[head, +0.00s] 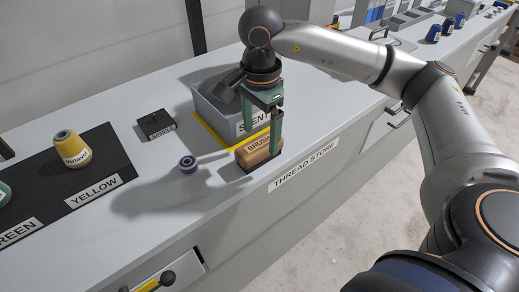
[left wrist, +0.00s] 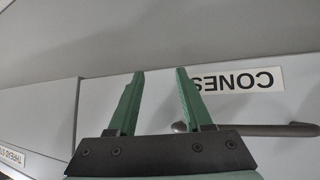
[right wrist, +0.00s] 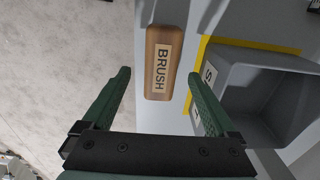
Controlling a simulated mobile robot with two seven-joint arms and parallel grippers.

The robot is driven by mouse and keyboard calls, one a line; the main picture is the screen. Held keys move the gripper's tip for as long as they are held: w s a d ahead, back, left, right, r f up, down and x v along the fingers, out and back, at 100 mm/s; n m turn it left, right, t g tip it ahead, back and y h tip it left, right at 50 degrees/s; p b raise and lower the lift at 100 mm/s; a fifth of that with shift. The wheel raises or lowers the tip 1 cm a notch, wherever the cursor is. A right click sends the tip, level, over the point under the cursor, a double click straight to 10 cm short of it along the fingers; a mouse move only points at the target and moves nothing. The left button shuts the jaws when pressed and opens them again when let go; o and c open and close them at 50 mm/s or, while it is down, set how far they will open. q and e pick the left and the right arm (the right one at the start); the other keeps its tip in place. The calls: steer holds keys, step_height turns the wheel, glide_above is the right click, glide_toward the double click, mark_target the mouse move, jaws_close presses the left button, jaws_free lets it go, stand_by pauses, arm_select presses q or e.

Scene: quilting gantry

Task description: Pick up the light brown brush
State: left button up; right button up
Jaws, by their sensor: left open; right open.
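The light brown brush (head: 258,150) lies on the grey counter near its front edge, with a label reading BRUSH. In the right wrist view the brush (right wrist: 162,62) lies ahead of the fingertips, between their lines and nearer the right finger. My right gripper (head: 262,135) is open and points down at the brush; one finger hides part of it in the head view. It also shows open and empty in the right wrist view (right wrist: 158,80). My left gripper (left wrist: 160,75) is open and empty in front of a drawer front labelled CONES (left wrist: 238,81).
A grey bin (head: 215,100) with yellow edging stands right behind the brush. A small black block (head: 155,125) and a yellow thread cone (head: 71,149) stand further left. The counter's front edge is close to the brush.

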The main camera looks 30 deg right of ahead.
mark_target(259, 143)
step_height(259, 143, down, 5)
steer(key=shift+a+r, duration=0.1)
jaws_close()
stand_by(0.8)
